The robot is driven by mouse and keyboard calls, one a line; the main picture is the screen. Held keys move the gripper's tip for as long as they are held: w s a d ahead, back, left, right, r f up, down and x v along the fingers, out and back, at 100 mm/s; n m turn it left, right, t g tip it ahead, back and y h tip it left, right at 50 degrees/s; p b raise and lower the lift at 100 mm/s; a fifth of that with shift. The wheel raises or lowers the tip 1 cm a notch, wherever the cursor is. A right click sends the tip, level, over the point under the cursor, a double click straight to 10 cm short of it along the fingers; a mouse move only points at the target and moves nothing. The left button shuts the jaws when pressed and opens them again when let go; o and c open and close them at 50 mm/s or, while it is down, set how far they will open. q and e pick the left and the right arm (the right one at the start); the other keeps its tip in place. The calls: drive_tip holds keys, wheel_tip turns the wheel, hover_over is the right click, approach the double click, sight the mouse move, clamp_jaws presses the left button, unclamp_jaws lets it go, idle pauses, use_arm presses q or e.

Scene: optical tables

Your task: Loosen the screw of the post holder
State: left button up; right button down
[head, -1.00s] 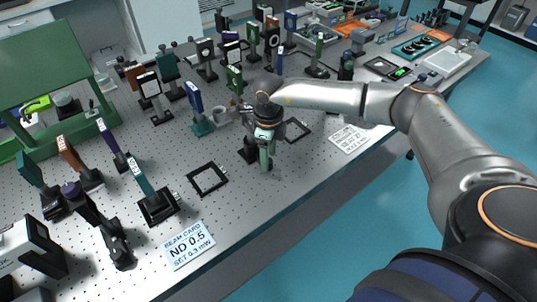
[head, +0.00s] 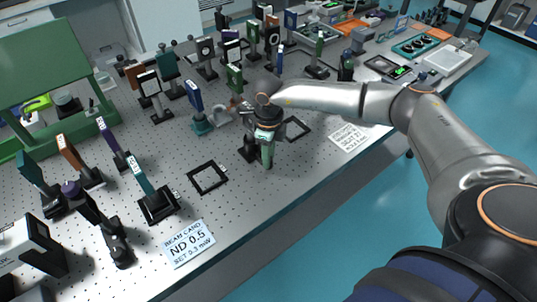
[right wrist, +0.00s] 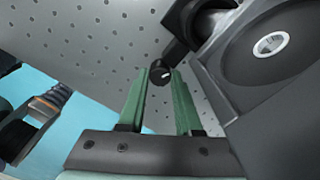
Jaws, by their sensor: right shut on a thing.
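The post holder is black and stands on the perforated table. In the head view it shows in part (head: 249,152), just left of my right gripper (head: 267,163), whose wrist hides the rest of it. In the right wrist view, a small dark round screw knob (right wrist: 160,72) sits between the tips of my green fingers (right wrist: 160,82). The right gripper is shut on this screw. The dark post holder body (right wrist: 183,30) rises just beyond it. My left gripper is in neither view.
A printed card (head: 188,243) lies near the front edge. Several mounted optics stand behind and left, including a blue plate (head: 194,96).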

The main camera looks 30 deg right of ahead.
drive_tip(key=shift+m, duration=1.6)
drive_tip(key=c, duration=0.6)
unclamp_jaws()
drive_tip(key=shift+r, duration=0.1)
wheel_tip(320, 180, up, 12)
drive_tip(key=b, duration=0.1)
drive_tip(key=shift+r, duration=0.15)
